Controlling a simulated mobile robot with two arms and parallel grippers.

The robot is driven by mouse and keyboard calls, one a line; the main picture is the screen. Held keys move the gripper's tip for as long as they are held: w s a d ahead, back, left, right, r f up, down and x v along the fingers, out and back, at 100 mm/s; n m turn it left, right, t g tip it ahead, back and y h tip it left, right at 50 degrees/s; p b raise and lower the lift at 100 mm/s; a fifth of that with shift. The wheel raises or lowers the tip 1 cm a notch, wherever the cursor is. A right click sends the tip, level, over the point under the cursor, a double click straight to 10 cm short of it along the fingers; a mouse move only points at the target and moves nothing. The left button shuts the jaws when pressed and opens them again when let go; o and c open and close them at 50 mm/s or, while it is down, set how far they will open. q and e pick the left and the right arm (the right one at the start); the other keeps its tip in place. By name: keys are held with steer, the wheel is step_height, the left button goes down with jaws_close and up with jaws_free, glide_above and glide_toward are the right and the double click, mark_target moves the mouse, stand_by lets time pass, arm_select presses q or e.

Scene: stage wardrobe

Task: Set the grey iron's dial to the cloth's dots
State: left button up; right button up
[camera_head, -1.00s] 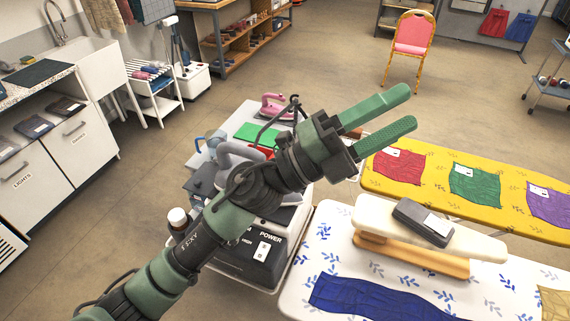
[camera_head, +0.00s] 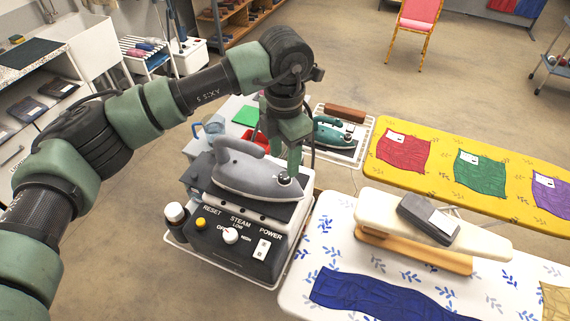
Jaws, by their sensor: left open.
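The grey iron (camera_head: 240,168) rests on top of the dark steam station, nose to the right. Its small dial (camera_head: 284,180) is near the nose; its setting is too small to read. My left gripper (camera_head: 293,165) points down over the nose, fingers at the dial. It is open; whether it touches the dial cannot be told. A blue cloth (camera_head: 365,293) lies on the white board. Red (camera_head: 403,151), green (camera_head: 481,174) and purple (camera_head: 550,194) cloths with white tags lie on the yellow board. Any dots are too small to read. My right gripper is out of view.
The station's front panel (camera_head: 232,238) has a yellow button, steam knob and power switch. A teal iron (camera_head: 331,132) sits on a rack behind. A sleeve board (camera_head: 430,228) with a dark grey block stands on the white board.

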mark_target(285, 175)
arm_select(q)
step_height(285, 175, down, 4)
steer(key=shift+w+r+p, duration=0.1)
steer(key=shift+p, duration=0.7)
steer(key=shift+f, duration=0.55)
steer(key=shift+c, duration=0.2)
jaws_close()
steer(key=shift+f+b, duration=0.15)
steer(key=shift+b, duration=0.3)
steer(key=m+b, duration=0.8)
steer(key=b, duration=0.4)
steer(key=shift+f+b, duration=0.1)
steer(key=shift+b, duration=0.2)
steer(key=shift+r+m+b, duration=0.15)
steer(key=shift+m+b, duration=0.55)
steer(key=shift+m, duration=0.25)
steer(key=shift+r+m+b, duration=0.1)
steer(key=shift+m+b, duration=0.55)
steer(key=shift+m, duration=0.3)
